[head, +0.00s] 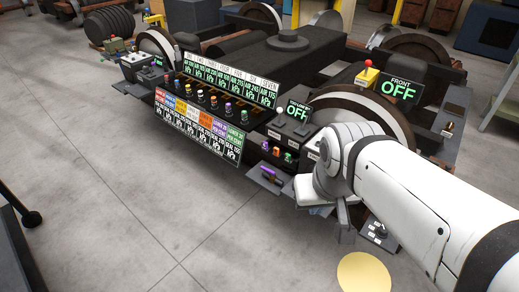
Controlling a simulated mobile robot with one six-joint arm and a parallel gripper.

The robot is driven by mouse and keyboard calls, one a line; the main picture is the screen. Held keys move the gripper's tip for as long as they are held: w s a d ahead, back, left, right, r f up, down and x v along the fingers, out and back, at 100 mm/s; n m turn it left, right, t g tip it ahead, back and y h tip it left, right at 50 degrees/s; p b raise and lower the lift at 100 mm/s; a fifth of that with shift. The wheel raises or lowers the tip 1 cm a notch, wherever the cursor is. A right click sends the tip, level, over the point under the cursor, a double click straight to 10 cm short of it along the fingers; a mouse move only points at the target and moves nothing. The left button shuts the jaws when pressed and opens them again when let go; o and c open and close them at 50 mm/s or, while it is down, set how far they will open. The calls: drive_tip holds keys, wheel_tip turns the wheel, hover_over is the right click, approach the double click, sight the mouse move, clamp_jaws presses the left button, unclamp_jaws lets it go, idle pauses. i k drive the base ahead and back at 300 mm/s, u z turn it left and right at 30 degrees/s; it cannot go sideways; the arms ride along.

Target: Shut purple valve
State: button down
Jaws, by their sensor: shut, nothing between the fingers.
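A purple handle (269,174) sits on a small dark bracket low on the near side of the railcar, below and right of the panel of readouts. A smaller purple knob (228,107) stands in the row of coloured knobs on that panel. I cannot tell from this view how far either is turned. My gripper (322,209) is at the end of my white arm, a little right of the purple handle and apart from it in the picture. It is shut and empty; its fingers are small and partly hidden by the wrist.
Small coloured knobs (277,149) stand just above the purple handle. A yellow disc (364,272) marks the floor. The grey floor at left is open.

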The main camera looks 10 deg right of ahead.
sight(272, 174)
drive_tip(key=u, duration=0.35)
drive_tip(key=i, duration=1.85)
drive_tip(key=z, duration=0.65)
